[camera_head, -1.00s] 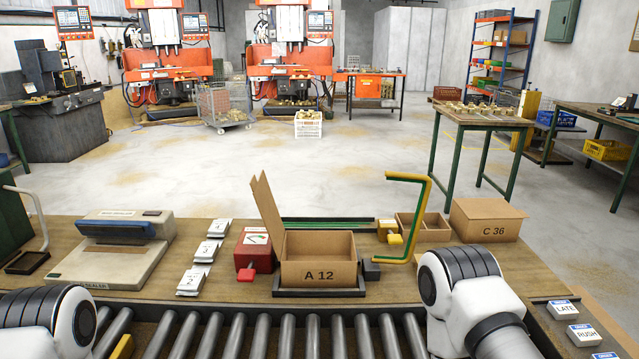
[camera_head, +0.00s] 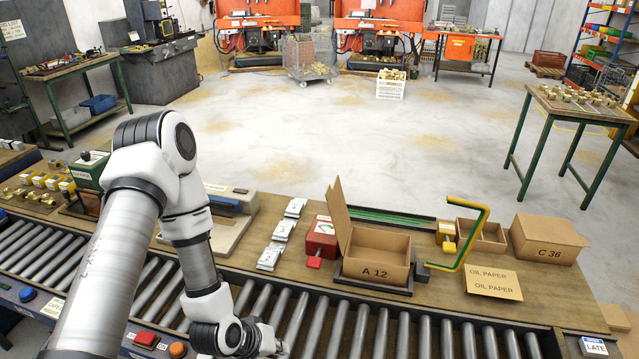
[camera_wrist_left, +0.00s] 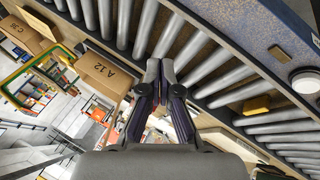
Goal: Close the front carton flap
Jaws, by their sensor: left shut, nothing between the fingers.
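The open cardboard carton marked A 12 (camera_head: 375,270) sits in a dark holder on the bench. A tall flap (camera_head: 338,215) stands up at its left side. I cannot make out a separate front flap on the A 12 face. The carton also shows left of the fingers in the left wrist view (camera_wrist_left: 103,72). My left gripper (camera_head: 272,346) is low over the rollers, left of and nearer than the carton, apart from it. In the left wrist view its fingers (camera_wrist_left: 160,66) are together and empty. My right gripper is out of view.
A yellow-green bent bar (camera_head: 468,240) rises right of the carton. A red block (camera_head: 320,240) stands close on its left. Oil paper (camera_head: 492,284) and the closed C 36 carton (camera_head: 548,240) lie to the right. The roller conveyor (camera_head: 400,335) runs along the front.

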